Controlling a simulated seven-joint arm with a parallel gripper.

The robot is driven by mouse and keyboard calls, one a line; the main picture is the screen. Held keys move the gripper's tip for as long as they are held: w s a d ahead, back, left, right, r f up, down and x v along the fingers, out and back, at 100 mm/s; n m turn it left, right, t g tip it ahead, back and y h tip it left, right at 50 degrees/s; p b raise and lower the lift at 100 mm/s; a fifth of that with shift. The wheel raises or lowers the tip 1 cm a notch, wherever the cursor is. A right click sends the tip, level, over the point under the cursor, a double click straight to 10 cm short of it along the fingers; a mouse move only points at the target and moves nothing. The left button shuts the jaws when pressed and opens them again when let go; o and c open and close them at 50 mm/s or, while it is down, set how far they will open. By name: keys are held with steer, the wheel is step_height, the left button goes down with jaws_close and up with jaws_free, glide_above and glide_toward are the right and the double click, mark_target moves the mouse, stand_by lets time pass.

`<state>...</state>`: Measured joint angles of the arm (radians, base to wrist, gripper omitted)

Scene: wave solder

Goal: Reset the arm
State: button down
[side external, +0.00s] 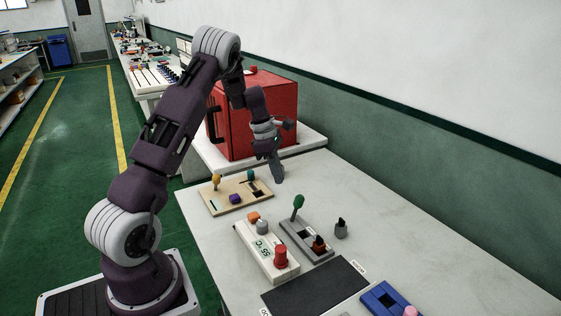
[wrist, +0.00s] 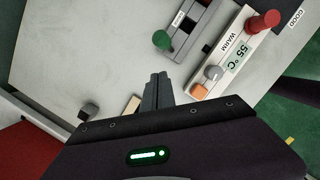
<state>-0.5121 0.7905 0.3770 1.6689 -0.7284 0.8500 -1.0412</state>
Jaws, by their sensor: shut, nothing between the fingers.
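My gripper (side external: 277,172) hangs pointing down above the grey table, near the back edge of the wooden board and in front of the red box. Its fingers are shut with nothing between them. It also shows at the lower middle of the wrist view (wrist: 158,90), with bare table beyond the tips. The arm is bent, with its elbow high. The gripper appears apart from the objects around it.
On the table (side external: 410,205) stand a wooden board (side external: 221,204) with coloured knobs, a white panel (side external: 258,251) reading 55 °C, a grey lever unit (side external: 310,240), a black mat (side external: 318,287) and a blue block (side external: 385,298). A red box (side external: 262,118) stands behind. The table's right side is clear.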

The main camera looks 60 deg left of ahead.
steer(key=w+v, duration=0.1)
steer(key=v, duration=0.4)
steer(key=s+d+r+m, duration=0.4)
steer(key=d+r+m, duration=0.5)
steer(key=d+r, duration=0.5)
steer(key=s+d+r+m+t+y, duration=0.15)
steer(key=s+d+r+m, duration=0.25)
steer(key=s+d+m, duration=0.95)
steer(key=s+d+f+m+t, duration=0.2)
steer(key=s+f+m, duration=0.1)
steer(key=s, duration=0.5)
steer(key=shift+s+m, duration=0.25)
steer(key=shift+m, duration=0.5)
